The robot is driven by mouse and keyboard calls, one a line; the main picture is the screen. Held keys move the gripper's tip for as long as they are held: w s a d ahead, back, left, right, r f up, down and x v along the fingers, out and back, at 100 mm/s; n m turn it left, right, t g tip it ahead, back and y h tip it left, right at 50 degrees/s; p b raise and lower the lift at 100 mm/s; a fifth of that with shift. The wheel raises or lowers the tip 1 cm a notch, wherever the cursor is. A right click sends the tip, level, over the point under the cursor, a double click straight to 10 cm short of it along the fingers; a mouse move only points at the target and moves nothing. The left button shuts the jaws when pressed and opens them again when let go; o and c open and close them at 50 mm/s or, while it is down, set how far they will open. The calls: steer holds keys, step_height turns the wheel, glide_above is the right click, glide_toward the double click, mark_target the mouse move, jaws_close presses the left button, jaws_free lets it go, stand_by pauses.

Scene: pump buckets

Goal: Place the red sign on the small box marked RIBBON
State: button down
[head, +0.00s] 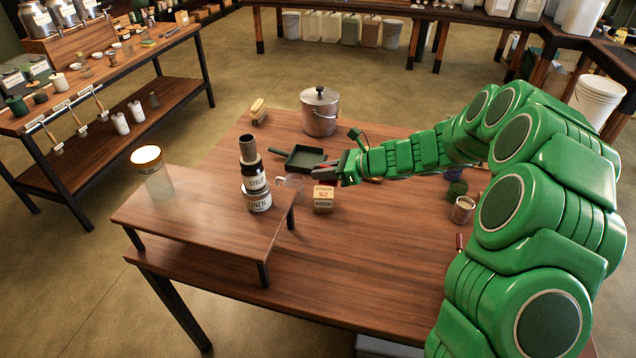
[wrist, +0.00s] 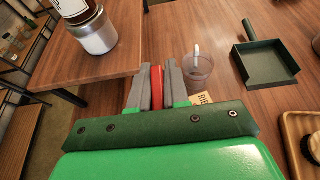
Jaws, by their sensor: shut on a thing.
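My gripper (head: 345,170) is shut on the red sign, which shows as a thin red strip (wrist: 157,88) between the grey fingers (wrist: 158,82) in the wrist view. In the head view the sign (head: 326,172) is small and mostly hidden by the fingers. The small tan box (head: 323,197) stands on the table just below and left of the gripper in the head view. In the wrist view the box (wrist: 203,98) is mostly hidden behind my gripper body, with only the start of its lettering showing. The sign appears above the table, apart from the box.
A clear cup (head: 292,184) stands beside the box, near the raised shelf (head: 195,215) with stacked jars (head: 257,198). A dark dustpan (head: 305,158) and a metal pot (head: 320,112) are behind. The table's front (head: 340,270) is clear.

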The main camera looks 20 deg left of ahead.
glide_above(318, 191)
steer(key=f, duration=0.5)
steer(key=shift+s+d+f, duration=0.15)
steer(key=shift+s+f, duration=0.15)
steer(key=shift+w+a+f, duration=0.2)
steer(key=shift+w+f, duration=0.15)
steer(key=shift+f, duration=1.7)
steer(key=shift+f, duration=0.1)
steer(key=c, duration=1.1)
jaws_free()
steer(key=v, duration=1.2)
